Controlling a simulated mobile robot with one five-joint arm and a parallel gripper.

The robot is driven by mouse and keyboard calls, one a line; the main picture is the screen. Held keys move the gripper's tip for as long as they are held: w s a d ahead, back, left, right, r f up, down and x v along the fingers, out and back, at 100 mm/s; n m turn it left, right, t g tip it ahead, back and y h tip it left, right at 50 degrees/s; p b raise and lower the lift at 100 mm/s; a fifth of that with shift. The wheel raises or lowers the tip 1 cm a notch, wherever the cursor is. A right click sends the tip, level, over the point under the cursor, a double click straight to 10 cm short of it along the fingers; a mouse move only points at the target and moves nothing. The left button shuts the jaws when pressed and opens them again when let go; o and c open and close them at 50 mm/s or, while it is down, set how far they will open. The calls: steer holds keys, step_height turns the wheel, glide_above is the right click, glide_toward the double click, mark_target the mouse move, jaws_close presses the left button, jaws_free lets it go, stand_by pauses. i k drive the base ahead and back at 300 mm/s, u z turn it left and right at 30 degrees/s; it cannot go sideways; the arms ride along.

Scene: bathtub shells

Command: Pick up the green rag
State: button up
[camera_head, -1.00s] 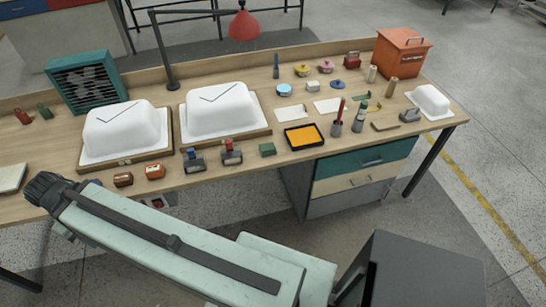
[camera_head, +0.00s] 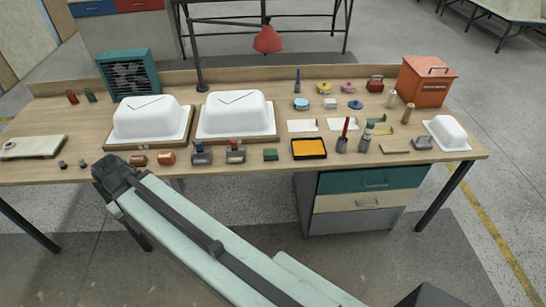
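A small dark green block-like piece (camera_head: 270,154) lies on the wooden workbench (camera_head: 225,163), near its front edge. It is the likeliest green rag, but at this size I cannot tell whether it is cloth. It lies left of a black tray with an orange-yellow inside (camera_head: 309,148) and right of two small dark tools with red and blue tops. My pale green arm rises from the lower part of the picture, and its dark joint overlaps the bench's front left. My gripper's fingers do not show.
Two white tub shells (camera_head: 151,118) (camera_head: 234,114) stand on wooden boards behind the front row. A teal fan heater (camera_head: 128,76), a red lamp (camera_head: 268,39) and an orange bin (camera_head: 427,82) stand further back. Drawers (camera_head: 365,200) are under the bench's right half. Grey floor is open in front.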

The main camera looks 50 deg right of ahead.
mark_target(268, 155)
steer(key=z, duration=0.05)
steer(key=i, duration=0.9)
steer(key=u, duration=0.05)
